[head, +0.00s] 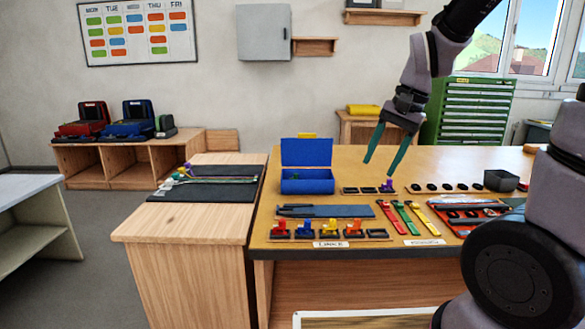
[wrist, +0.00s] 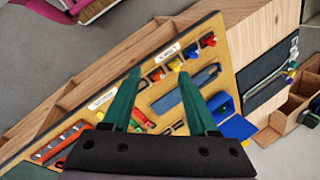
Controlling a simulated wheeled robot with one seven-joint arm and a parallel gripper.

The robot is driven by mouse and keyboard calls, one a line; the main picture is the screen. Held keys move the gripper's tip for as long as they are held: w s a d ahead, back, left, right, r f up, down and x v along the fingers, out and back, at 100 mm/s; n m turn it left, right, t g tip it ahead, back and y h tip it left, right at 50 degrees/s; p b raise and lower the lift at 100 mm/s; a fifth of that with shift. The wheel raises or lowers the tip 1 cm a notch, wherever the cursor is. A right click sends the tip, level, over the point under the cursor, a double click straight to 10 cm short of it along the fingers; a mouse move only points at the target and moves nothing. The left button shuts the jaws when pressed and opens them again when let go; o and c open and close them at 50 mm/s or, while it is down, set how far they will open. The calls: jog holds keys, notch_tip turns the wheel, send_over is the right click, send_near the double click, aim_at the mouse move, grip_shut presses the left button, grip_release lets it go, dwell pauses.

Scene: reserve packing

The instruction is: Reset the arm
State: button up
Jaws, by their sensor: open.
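My gripper (head: 386,163) is open and empty, raised in the air above the yellow-topped table (head: 300,227). Its two green fingers point down and stand apart. In the wrist view the gripper (wrist: 153,92) frames part of the tabletop with nothing between its fingers. My arm comes in from the upper right in the head view. The fingertips look apart from everything on the table.
An open blue box (head: 307,181) stands at the table's back left. Coloured pieces in black holders (head: 305,229), straps (head: 405,217) and a red tray (head: 465,215) lie in front. A wooden bench with a dark mat (head: 205,190) adjoins on the left. A green drawer cabinet (head: 468,115) stands behind.

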jog(key=s+d+r+n+t, duration=0.1)
jog(key=s+d+r+t, duration=0.1)
jog(key=r, duration=0.4)
jog(key=s+d+r+n+t+h, duration=0.1)
jog(key=s+d+r+n+t, duration=0.1)
jog(key=s+r, duration=0.3)
jog(key=shift+s+d+r+t, duration=0.35)
jog(key=shift+d+r+t, duration=0.2)
jog(key=shift+t, duration=0.35)
